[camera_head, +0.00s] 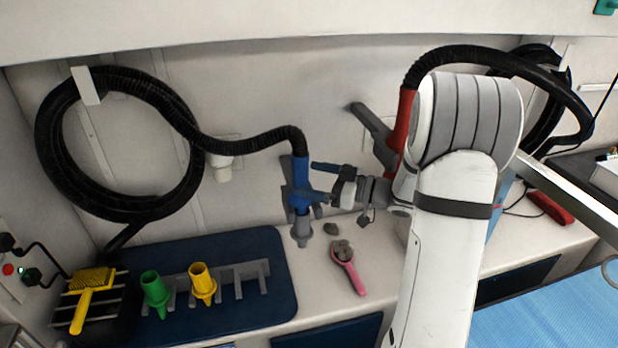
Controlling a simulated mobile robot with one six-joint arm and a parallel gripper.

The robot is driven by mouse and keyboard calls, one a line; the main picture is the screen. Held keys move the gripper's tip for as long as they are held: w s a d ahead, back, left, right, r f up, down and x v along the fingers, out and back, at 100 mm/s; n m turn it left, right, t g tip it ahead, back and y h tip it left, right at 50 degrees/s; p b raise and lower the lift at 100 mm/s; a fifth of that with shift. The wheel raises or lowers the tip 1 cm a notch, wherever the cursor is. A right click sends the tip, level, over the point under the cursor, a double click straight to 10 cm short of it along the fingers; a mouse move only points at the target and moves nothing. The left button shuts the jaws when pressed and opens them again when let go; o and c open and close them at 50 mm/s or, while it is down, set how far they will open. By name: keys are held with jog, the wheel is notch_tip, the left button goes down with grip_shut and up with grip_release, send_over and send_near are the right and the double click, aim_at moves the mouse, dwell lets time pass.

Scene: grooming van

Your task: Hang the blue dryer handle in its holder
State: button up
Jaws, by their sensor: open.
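The blue dryer handle (300,172) is upright near the back wall, with a black hose bending into its top and a grey nozzle (302,230) pointing down at the counter. I cannot tell whether the nozzle touches the counter. My gripper (314,183) is open, just right of the handle, with its fingers reaching toward it; whether they surround or touch it is unclear. A white cup-shaped holder (222,168) is on the wall to the left and looks empty.
A red dryer handle (401,120) is on the wall at right, partly behind my arm. A pink brush (347,268) and a grey lump lie on the counter. A blue mat (262,310) bears a rack with green (155,290) and yellow (202,281) nozzles. A yellow brush (88,290) is at left.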

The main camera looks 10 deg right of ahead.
jog(key=shift+v, duration=2.25)
jog(key=s+d+r+m+t+h, duration=0.1)
jog(key=d+r+m+t+h, duration=0.2)
jog(key=m+h, duration=0.85)
jog(key=s+a+f+g+h, duration=0.1)
jog(key=s+a+g, duration=0.3)
jog(key=s, duration=0.7)
jog(key=s+a+f+g+h, duration=0.2)
jog(key=s+a+g, duration=0.3)
jog(key=s, duration=0.7)
jog(key=shift+a+g, duration=0.2)
jog(key=shift+g, duration=0.2)
jog(key=shift+n+h, duration=0.25)
